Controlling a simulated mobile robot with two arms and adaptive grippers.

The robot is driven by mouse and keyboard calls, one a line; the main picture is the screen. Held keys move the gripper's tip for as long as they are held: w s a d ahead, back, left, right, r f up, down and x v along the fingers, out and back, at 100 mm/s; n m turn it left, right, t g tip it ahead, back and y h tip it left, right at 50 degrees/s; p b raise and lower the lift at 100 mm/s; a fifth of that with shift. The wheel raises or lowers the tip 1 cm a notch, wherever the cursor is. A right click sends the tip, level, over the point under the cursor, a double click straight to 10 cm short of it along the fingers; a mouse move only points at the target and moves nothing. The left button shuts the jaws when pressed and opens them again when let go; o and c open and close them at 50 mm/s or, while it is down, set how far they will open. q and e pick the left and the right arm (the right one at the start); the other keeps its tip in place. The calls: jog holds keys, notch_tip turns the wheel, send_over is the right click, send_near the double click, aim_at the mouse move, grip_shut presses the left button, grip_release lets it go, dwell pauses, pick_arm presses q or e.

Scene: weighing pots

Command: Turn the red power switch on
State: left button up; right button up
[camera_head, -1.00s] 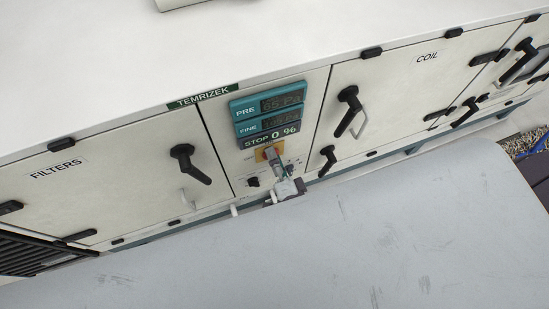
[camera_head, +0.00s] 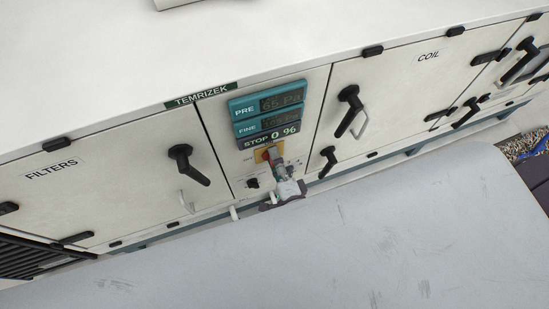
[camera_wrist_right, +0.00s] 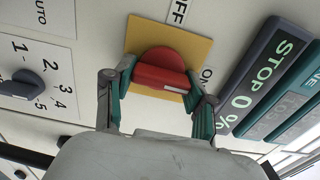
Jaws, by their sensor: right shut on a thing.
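The red power switch (camera_wrist_right: 162,68) is a round knob with a raised bar on a yellow plate (camera_wrist_right: 199,48). In the wrist view the bar lies nearly level, its white mark at the right end towards the ON label (camera_wrist_right: 207,76); the OFF label (camera_wrist_right: 180,11) is above the plate. My right gripper (camera_wrist_right: 158,84) has its green-padded fingers on either side of the bar, shut on it. In the head view the gripper (camera_head: 274,162) reaches up to the switch (camera_head: 266,154) and partly covers it. My left gripper is not in view.
Black door handles (camera_head: 190,164) stick out on the panels at both sides. A large grey surface (camera_head: 350,240) fills the front.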

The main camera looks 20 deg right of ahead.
jog(key=o, duration=1.2)
jog(key=shift+c, duration=0.2)
jog(key=shift+s, duration=0.15)
jog(key=s, duration=1.1)
jog(key=shift+s+d, duration=0.2)
jog(key=shift+s, duration=0.2)
jog(key=s+d+f+n+g+y+p, duration=0.1)
jog(key=s+f+n+g+p, duration=0.1)
jog(key=f+n+g, duration=0.5)
jog(key=s+d+f+n+g+y+p, duration=0.15)
jog(key=f+n, duration=0.35)
jog(key=f, duration=0.6)
jog(key=s+d+f+n+g+h+p, duration=0.1)
jog(key=s+d+f+n+g, duration=0.3)
jog(key=s+f, duration=0.2)
jog(key=s+d+f+n+g+h+p, duration=0.1)
jog(key=s+d+f+n+g, duration=0.3)
jog(key=s, duration=0.7)
notch_tip(320, 180, down, 2)
jog(key=shift+d+f+h, duration=0.1)
jog(key=shift+d+h, duration=0.1)
jog(key=shift+h, duration=0.35)
